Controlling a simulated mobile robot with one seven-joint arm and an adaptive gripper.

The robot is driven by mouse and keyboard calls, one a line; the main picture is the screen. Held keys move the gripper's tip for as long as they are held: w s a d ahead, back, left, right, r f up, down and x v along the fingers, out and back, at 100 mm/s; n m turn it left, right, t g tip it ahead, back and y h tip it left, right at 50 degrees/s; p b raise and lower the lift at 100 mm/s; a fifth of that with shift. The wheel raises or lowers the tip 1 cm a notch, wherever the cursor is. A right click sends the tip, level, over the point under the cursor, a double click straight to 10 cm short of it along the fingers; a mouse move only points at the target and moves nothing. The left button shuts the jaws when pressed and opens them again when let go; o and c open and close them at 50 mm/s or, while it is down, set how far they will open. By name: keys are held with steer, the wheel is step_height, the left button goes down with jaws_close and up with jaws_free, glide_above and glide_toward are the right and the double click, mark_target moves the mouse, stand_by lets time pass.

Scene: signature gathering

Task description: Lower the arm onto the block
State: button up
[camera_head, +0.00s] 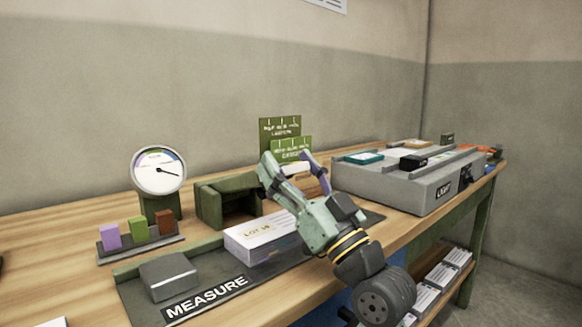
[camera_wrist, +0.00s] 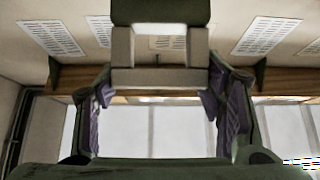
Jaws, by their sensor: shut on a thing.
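The block lies flat on the dark MEASURE mat (camera_head: 225,268) and is apart from my gripper. In the wrist view, a pale bar with two uprights and a dark green piece (camera_wrist: 155,77) sits between my purple-padded fingers (camera_wrist: 158,100). The fingers are shut on this bar. In the head view, a small pale part of it (camera_head: 298,168) shows between the fingers. I cannot tell how the bar joins the rest of the arm.
A dial gauge (camera_head: 158,168) and an open green box (camera_head: 207,208) stand behind the mat. A rack of small coloured blocks (camera_head: 137,232) is at left, a grey block (camera_head: 168,276) in front. A grey LIGHT unit (camera_head: 385,185) fills the right. Green signs (camera_head: 280,128) stand behind my gripper.

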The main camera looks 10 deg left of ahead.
steer(key=o, duration=1.7)
steer(key=shift+f, duration=0.1)
steer(key=s+d, duration=0.3)
steer(key=s+d+f, duration=0.1)
steer(key=s+d, duration=0.2)
steer(key=d, duration=0.1)
steer(key=s+d, duration=0.2)
steer(key=d, duration=0.2)
steer(key=shift+s+d+f, duration=0.15)
steer(key=shift+s+f, duration=0.25)
